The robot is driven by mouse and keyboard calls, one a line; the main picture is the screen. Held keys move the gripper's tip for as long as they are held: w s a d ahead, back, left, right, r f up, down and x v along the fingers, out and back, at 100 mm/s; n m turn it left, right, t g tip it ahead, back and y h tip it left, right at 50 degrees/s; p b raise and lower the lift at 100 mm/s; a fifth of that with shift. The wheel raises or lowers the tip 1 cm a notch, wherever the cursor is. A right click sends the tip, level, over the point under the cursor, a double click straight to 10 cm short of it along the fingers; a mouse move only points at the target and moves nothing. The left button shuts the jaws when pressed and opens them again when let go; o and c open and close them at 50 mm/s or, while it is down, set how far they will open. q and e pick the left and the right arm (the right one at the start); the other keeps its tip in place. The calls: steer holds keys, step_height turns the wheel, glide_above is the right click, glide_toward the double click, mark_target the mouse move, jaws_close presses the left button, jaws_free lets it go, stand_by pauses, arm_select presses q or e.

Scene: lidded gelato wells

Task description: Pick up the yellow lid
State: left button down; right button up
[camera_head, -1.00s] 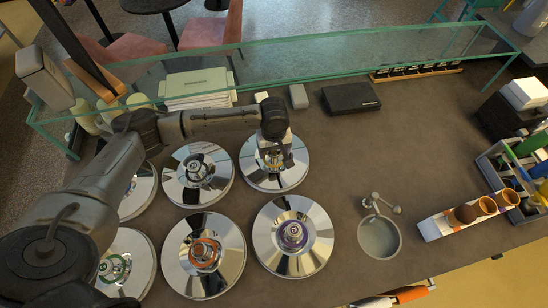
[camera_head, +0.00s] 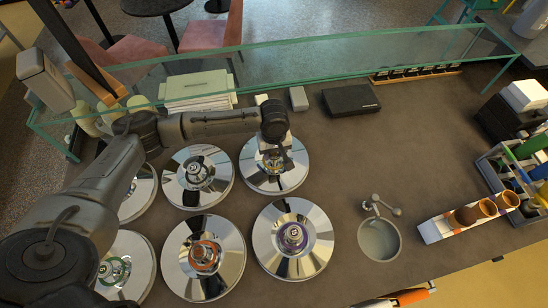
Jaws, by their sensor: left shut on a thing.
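The lid with a yellowish ring at its knob is a round, mirror-like disc (camera_head: 291,178) in the back row, at the right end. My left gripper (camera_head: 275,160) reaches over it from behind and is shut on its knob. The fingers hide most of the knob and the yellow ring. The lid looks level and lies at its well; I cannot tell whether it is clear of the counter. My right gripper is not in view.
Other shiny lids sit close by: one with a purple ring (camera_head: 292,237), one with an orange ring (camera_head: 204,256), one with a dark ring (camera_head: 197,172). A glass guard (camera_head: 330,60) runs behind. A small sink (camera_head: 379,240) and cone holder (camera_head: 437,228) stand right.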

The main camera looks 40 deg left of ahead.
mark_target(275, 154)
arm_select(q)
steer(key=shift+r, duration=0.1)
steer(key=shift+r, duration=0.45)
step_height(275, 154, up, 3)
steer(key=shift+d+r, duration=0.15)
steer(key=shift+r, duration=0.05)
steer(key=d+r+p, duration=0.1)
steer(key=d+r, duration=0.5)
steer(key=d, duration=0.5)
steer(key=shift+s+d+r, duration=0.15)
steer(key=shift+s+r, duration=0.15)
steer(key=shift+s, duration=0.1)
